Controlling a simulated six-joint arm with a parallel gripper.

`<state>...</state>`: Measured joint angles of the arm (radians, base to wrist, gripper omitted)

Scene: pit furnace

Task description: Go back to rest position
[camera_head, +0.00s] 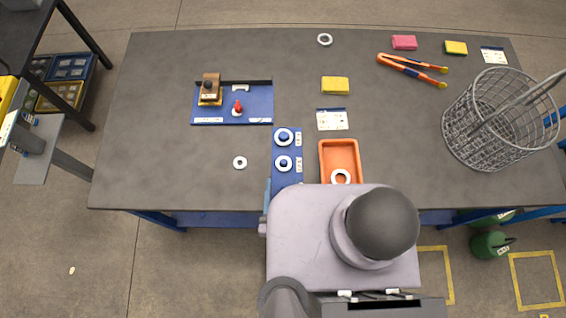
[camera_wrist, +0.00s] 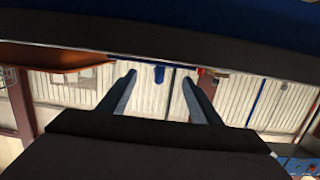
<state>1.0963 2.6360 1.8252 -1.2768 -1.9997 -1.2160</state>
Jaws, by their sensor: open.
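My gripper (camera_wrist: 158,85) shows in the wrist view with its two dark fingers spread apart and nothing between them. Beyond the fingers are a pale ribbed wall and a blue upright strip. In the head view, my arm covers the bottom middle of the picture and the front edge of the grey table (camera_head: 190,60); my fingertips cannot be made out there. An orange tray (camera_head: 340,147) with a white ring (camera_head: 341,177) in it lies just above my arm. A blue plate (camera_head: 286,138) with two round blue-and-white pieces lies to its left.
A blue board (camera_head: 255,101) bears a wooden block and a red piece. Orange tongs (camera_head: 412,69), a yellow block (camera_head: 335,85) and a pink block (camera_head: 404,42) lie at the back. A wire basket (camera_head: 499,118) stands at right. The table's left part is mostly clear.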

